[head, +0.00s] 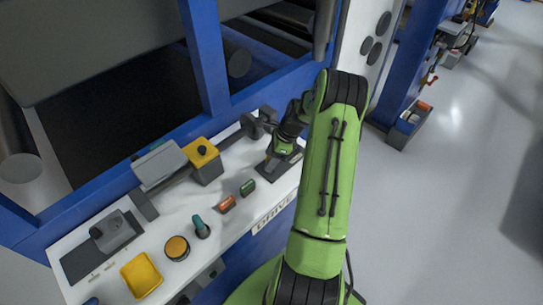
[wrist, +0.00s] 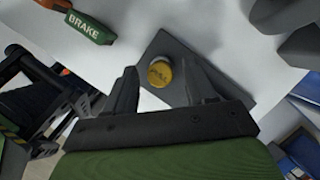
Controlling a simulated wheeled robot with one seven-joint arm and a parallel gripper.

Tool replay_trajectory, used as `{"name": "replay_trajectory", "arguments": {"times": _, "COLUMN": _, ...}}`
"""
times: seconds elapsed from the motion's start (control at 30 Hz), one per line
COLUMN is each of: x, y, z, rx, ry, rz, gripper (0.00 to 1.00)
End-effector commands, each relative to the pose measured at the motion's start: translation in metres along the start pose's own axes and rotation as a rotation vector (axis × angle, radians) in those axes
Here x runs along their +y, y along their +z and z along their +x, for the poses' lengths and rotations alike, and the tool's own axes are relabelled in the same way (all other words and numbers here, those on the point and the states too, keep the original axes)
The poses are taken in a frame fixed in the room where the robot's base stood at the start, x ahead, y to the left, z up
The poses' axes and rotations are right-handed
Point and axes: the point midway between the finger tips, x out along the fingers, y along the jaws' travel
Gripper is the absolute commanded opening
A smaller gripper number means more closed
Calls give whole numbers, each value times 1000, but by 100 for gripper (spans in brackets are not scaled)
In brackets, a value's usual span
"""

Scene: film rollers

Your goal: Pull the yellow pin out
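The yellow pin (wrist: 160,74) has a round head with lettering on it. It stands on a dark plate (wrist: 185,55), seen from above in the wrist view. My gripper (wrist: 163,88) is open, with one dark finger on each side of the pin head in the picture. I cannot tell whether either finger touches it. In the head view my gripper (head: 276,158) is over the dark plate (head: 291,165) at the right end of the white panel, and the pin is hidden.
A green BRAKE block (wrist: 88,28) shows in the wrist view. A blue frame post (head: 205,55) stands behind.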

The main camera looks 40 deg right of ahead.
Motion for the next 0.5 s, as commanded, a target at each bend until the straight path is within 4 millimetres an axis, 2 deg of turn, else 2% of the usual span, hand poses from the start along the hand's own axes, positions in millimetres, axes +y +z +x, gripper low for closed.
{"name": "replay_trajectory", "arguments": {"times": 0.17, "x": 0, "y": 0, "z": 0, "rx": 0, "ry": 0, "rz": 0, "gripper": 55}}
{"name": "replay_trajectory", "arguments": {"times": 0.27, "x": 0, "y": 0, "z": -7, "rx": 0, "ry": -2, "rz": 0, "gripper": 55}}
{"name": "replay_trajectory", "arguments": {"times": 0.37, "x": -1, "y": 0, "z": -28, "rx": 1, "ry": -5, "rz": 0, "gripper": 55}}
{"name": "replay_trajectory", "arguments": {"times": 0.5, "x": -1, "y": 0, "z": -69, "rx": 2, "ry": -6, "rz": 1, "gripper": 55}}
